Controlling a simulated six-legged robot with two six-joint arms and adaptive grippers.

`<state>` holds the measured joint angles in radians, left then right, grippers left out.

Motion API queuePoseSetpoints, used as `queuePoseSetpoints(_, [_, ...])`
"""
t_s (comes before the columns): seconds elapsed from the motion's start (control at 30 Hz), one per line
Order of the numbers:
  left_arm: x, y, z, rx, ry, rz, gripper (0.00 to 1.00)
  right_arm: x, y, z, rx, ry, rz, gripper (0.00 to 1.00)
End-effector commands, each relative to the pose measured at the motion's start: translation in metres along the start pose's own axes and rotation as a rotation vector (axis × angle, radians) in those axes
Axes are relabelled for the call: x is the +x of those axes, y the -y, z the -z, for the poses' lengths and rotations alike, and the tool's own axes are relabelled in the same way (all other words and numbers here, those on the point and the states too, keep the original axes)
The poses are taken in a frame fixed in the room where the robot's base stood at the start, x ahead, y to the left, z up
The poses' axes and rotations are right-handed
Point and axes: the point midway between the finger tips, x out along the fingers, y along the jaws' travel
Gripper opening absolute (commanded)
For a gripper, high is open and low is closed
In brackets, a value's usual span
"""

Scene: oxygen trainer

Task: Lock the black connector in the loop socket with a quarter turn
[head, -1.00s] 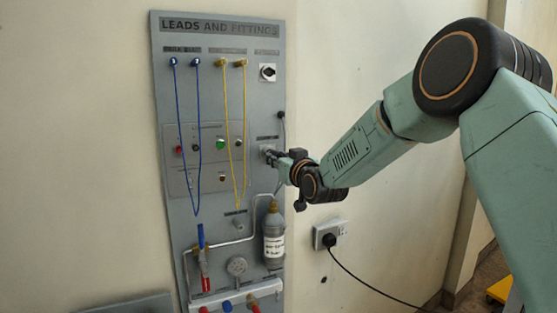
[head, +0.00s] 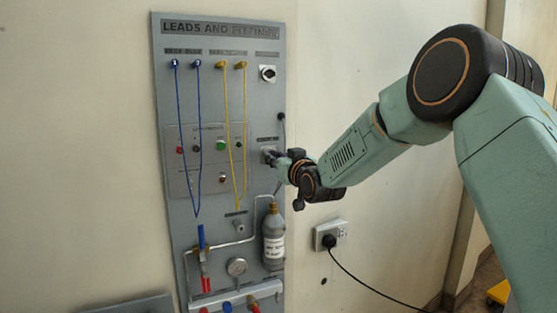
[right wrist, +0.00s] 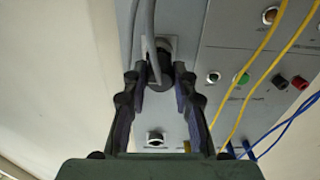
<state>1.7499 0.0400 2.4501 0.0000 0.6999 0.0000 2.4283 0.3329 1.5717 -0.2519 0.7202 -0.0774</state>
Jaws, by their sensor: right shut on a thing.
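The black connector (right wrist: 160,70) shows in the right wrist view with a grey cable (right wrist: 150,25) running from it towards the top edge. It sits against the light grey plate of the loop socket (right wrist: 171,44). How far it is turned cannot be told. My right gripper (right wrist: 160,80) has its two fingers on either side of the connector and is shut on it. In the head view my right gripper (head: 273,157) is at the right edge of the panel, by the loop socket (head: 267,148), and hides most of the connector. My left gripper is not in view.
The grey panel (head: 217,25) carries blue leads (head: 178,120) and yellow leads (head: 228,120) left of my gripper. A wall outlet with a black plug (head: 329,240) is at lower right.

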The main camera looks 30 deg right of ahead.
Motion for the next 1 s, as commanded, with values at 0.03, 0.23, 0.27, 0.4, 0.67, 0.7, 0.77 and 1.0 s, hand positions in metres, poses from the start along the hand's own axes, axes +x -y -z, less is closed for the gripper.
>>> queuePoseSetpoints(0.03, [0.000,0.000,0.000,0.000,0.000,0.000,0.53,0.001,0.000,0.000,-0.001,0.000,0.000,0.00])
queuePoseSetpoints(0.23, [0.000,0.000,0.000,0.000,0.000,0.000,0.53,0.004,0.000,0.000,0.000,0.000,0.000,0.00])
queuePoseSetpoints(0.27, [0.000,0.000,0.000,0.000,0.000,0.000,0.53,0.005,0.000,0.000,0.000,0.000,0.000,0.00])
queuePoseSetpoints(0.4, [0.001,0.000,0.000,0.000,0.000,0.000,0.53,0.007,0.000,0.000,0.000,-0.001,0.000,0.00])
queuePoseSetpoints(0.67, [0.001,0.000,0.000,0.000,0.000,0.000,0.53,0.012,0.000,0.001,0.000,-0.004,0.000,0.00])
queuePoseSetpoints(0.7, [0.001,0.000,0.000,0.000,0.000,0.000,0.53,0.013,0.000,0.002,0.000,-0.004,0.000,0.00])
queuePoseSetpoints(0.77, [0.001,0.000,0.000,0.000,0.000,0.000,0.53,0.014,0.000,0.002,0.000,-0.004,0.000,0.00])
queuePoseSetpoints(1.0, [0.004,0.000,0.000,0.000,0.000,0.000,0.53,0.014,0.000,0.001,0.092,-0.005,0.000,0.00])
